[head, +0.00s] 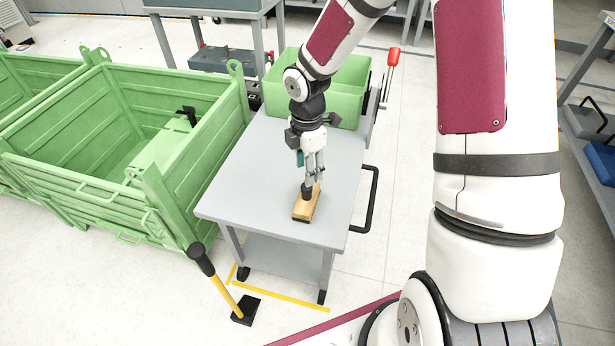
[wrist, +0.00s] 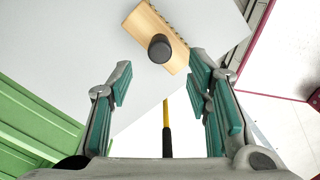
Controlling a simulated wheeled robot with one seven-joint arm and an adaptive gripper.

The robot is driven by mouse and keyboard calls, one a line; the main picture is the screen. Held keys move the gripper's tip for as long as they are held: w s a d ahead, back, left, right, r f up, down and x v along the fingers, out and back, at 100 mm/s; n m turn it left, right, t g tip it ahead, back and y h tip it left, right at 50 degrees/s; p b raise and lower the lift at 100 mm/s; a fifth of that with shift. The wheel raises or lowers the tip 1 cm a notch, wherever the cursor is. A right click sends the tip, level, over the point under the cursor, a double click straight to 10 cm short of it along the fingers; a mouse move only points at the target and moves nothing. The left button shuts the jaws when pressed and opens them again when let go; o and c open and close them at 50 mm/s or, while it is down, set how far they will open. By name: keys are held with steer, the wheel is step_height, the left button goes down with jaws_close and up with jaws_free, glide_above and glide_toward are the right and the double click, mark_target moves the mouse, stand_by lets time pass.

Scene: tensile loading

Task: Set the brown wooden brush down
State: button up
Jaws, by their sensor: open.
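The brown wooden brush (head: 307,206) lies on the grey cart top near its front edge. It has a dark round knob standing up from its block. In the wrist view the brush (wrist: 150,27) sits beyond the fingertips, with its black knob (wrist: 160,48) facing the camera. My gripper (head: 312,181) is just above and behind the brush in the head view. The wrist view shows my gripper (wrist: 160,85) with its two green-padded fingers spread wide and nothing between them. Whether a finger touches the knob is hard to tell in the head view.
A green bin (head: 345,95) stands at the back of the cart top (head: 245,185). A large green metal crate (head: 120,130) is left of the cart. The cart top left of the brush is clear.

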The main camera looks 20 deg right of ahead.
steer(key=shift+r+p, duration=0.35)
steer(key=shift+r, duration=1.4)
steer(key=s+d+r+m+h, duration=0.2)
steer(key=s+d+r+m, duration=0.1)
steer(key=s+r+m, duration=1.15)
steer(key=s+a+r+m+y, duration=0.1)
steer(key=s+r, duration=0.3)
steer(key=s, duration=0.4)
steer(key=s+a+r+m+t+y, duration=0.1)
steer(key=s+r+m, duration=0.3)
steer(key=s, duration=0.5)
steer(key=shift+s+a+m, duration=0.25)
steer(key=shift+a+m, duration=0.05)
steer(key=shift+m, duration=0.05)
steer(key=shift+r, duration=0.1)
